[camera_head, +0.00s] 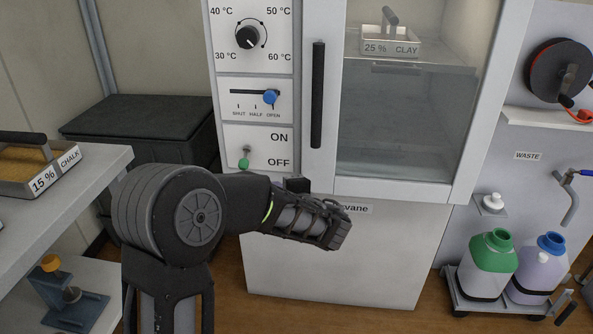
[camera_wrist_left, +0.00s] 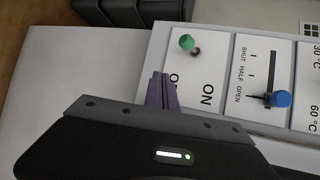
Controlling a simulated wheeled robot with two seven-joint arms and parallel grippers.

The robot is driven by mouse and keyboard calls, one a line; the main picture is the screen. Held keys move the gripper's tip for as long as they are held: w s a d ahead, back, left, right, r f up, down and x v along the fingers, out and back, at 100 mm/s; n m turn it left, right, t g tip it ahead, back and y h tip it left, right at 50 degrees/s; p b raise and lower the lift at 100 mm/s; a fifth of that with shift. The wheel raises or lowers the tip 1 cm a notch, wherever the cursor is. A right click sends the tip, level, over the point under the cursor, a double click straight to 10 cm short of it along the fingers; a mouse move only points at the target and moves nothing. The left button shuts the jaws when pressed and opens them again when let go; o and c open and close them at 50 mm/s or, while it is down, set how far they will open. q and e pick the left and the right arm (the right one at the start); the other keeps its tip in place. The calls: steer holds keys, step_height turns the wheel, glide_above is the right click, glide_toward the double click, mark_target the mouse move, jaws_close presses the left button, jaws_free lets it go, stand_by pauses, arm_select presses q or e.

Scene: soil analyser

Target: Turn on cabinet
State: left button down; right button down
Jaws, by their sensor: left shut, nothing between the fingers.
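The cabinet (camera_head: 330,270) is pale grey with a control panel on its left side. A toggle switch with a green knob (camera_head: 243,163) sits beside the ON and OFF labels, with its knob tilted down towards OFF. It also shows near the top of the left wrist view (camera_wrist_left: 187,42). My left gripper (camera_head: 297,184) is just right of and below the OFF label, largely hidden by my own arm. In the left wrist view its fingers (camera_wrist_left: 160,90) are shut and empty, close to the panel's lower edge and apart from the green knob. My right gripper is not in view.
Above the switch are a blue slider (camera_head: 270,97) at OPEN and a black temperature dial (camera_head: 247,38). A black vertical door handle (camera_head: 318,95) stands out right of the panel. A shelf (camera_head: 100,180) with a chalk tray is at left; bottles (camera_head: 492,262) stand at right.

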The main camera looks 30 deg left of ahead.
mark_target(245, 160)
arm_select(q)
steer(key=r, duration=0.1)
steer(key=r+y, duration=0.1)
steer(key=a+r+n, duration=0.1)
steer(key=shift+s+a+r+y, duration=0.15)
steer(key=shift+s+y, duration=0.1)
steer(key=shift+y, duration=0.15)
steer(key=b+x, duration=0.1)
steer(key=x, duration=0.9)
